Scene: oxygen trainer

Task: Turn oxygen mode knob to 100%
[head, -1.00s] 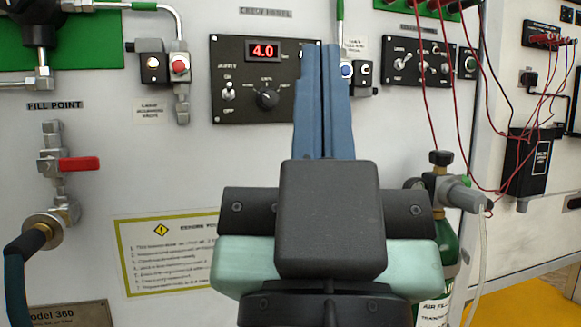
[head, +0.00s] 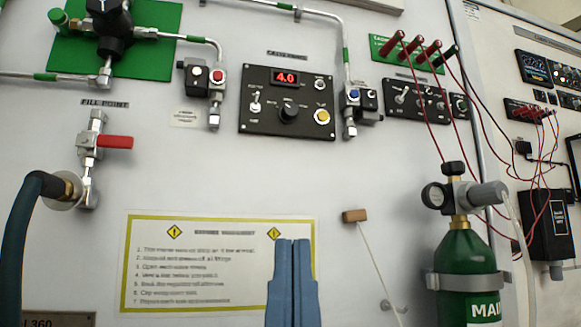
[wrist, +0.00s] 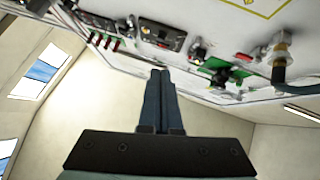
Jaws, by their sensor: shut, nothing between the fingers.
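A black panel (head: 255,124) with a red 4.0 display is on the white wall, upper middle of the head view. It carries a round black knob (head: 289,113), a toggle switch (head: 255,101) and a yellow button (head: 322,117). The labels are too blurred to read, so the knob's setting cannot be told. The panel also shows upside down in the wrist view (wrist: 146,30). My gripper (head: 293,242) is shut and empty, its blue fingers pointing up, below the panel in the picture and overlapping the sign. The fingers also show in the wrist view (wrist: 160,73).
A warning sign (head: 170,270) is on the wall. A green cylinder (head: 466,265) with a regulator stands at the right. A red-handled valve (head: 115,142) and thick hose (head: 25,225) are at the left. Red cables drape at the right.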

